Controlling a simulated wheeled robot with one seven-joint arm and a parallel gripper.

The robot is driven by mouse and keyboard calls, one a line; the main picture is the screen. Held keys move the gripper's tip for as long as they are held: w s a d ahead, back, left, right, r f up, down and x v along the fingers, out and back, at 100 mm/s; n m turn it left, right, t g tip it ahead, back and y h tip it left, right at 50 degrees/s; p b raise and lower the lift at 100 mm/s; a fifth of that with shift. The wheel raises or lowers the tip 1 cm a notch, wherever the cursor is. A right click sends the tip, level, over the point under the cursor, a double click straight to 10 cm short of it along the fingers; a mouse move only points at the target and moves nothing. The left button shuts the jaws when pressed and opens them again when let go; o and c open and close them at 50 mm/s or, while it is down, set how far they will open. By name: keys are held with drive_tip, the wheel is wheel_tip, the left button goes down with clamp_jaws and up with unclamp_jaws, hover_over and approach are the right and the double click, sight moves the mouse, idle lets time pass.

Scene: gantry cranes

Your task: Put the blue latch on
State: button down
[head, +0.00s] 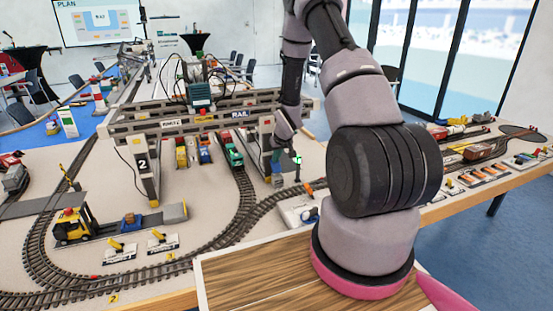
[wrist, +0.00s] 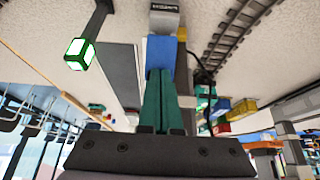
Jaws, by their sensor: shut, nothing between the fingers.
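In the wrist view my gripper (wrist: 158,74) has its teal fingers together with nothing between them. A blue block (wrist: 160,53), which looks like the blue latch, is right in front of the fingertips. I cannot tell whether they touch it. Beyond it is a grey block with a label (wrist: 164,18), too small to read surely. In the head view my arm reaches down beside the right leg of the gantry crane (head: 265,140); the fingertips and the latch are not clear there. A small lamp cube with green lit faces (wrist: 79,53) stands close by and also shows in the head view (head: 298,159).
The crane's beam (head: 190,122) spans the model tracks. Curved rails (head: 240,190) run past its right leg. A yellow forklift (head: 75,226) and small labelled parts (head: 163,242) are at the left. A wooden board (head: 270,275) lies in front, below my arm.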

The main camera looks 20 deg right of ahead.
drive_tip(key=shift+s, duration=0.15)
drive_tip(key=shift+s, duration=0.7)
